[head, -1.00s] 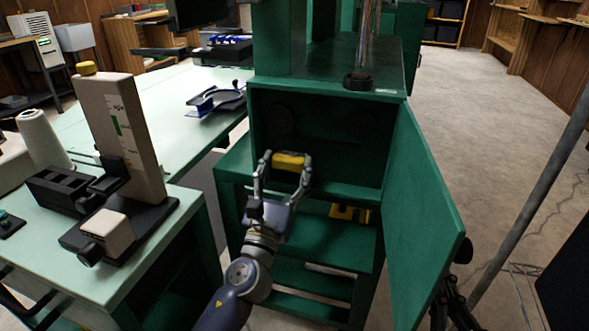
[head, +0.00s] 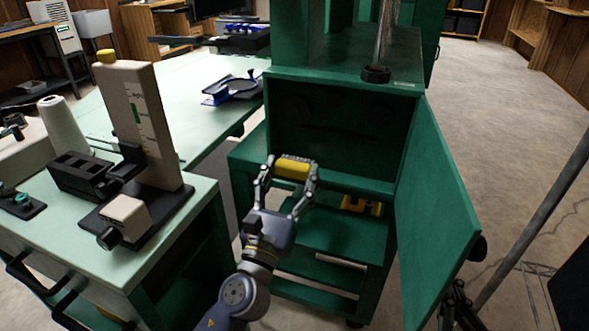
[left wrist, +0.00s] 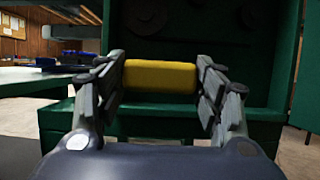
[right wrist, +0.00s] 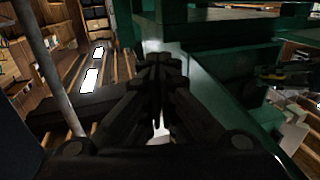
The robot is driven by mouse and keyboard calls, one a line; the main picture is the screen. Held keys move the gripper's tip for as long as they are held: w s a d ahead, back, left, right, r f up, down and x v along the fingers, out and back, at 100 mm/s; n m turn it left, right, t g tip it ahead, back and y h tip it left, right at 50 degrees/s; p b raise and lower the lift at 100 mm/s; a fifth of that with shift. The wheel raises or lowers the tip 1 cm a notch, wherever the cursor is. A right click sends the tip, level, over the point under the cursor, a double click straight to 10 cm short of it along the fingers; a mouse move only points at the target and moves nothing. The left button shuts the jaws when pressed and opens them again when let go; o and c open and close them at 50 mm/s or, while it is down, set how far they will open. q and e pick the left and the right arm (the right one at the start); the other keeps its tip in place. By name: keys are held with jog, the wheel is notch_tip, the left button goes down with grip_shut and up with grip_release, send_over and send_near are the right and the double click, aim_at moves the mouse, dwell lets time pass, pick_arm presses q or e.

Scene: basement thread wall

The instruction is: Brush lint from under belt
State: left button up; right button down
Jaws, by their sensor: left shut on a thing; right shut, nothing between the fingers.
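My left gripper (head: 286,176) is shut on a yellow brush (head: 293,167) with dark bristles along its far side. The brush lies across between the fingers, in front of the open compartment of the green cabinet (head: 330,180). The left wrist view shows the yellow brush body (left wrist: 160,77) between both fingers, with round dark parts on the compartment's back wall (left wrist: 195,18). A belt cannot be made out in the dark interior, nor can lint. My right gripper (right wrist: 160,95) is shut and empty in the right wrist view, beside green cabinet parts.
The cabinet door (head: 437,215) stands open to the right. A yellow block-like thing (head: 361,205) sits on the shelf below the compartment. A pale green table (head: 215,120) is at the left, with a gauge stand (head: 150,125) and a thread cone (head: 63,130). A grey pole (head: 535,220) slants at the right.

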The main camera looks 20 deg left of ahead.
aim_at(302, 160)
pick_arm(q)
jog(key=shift+s, duration=0.1)
jog(key=shift+s, duration=1.45)
jog(key=shift+w, duration=0.45)
jog(key=w, duration=0.3)
jog(key=shift+w+p, duration=0.3)
jog(key=shift+w, duration=0.05)
jog(key=shift+w+d, duration=0.1)
jog(key=shift+w, duration=1.1)
pick_arm(e)
jog(key=shift+s+d+f+g, duration=0.15)
jog(key=shift+f+g, duration=0.25)
jog(key=shift+f, duration=0.3)
jog(key=shift+s+d+f+g, duration=0.1)
jog(key=shift+f+g, duration=0.3)
jog(key=shift+f, duration=0.25)
pick_arm(q)
jog(key=shift+w, duration=1.05)
pick_arm(e)
jog(key=shift+w+a+r+t, duration=0.1)
jog(key=shift+w+r+t, duration=0.05)
jog(key=shift+r+t, duration=0.2)
pick_arm(q)
jog(key=shift+d, duration=0.15)
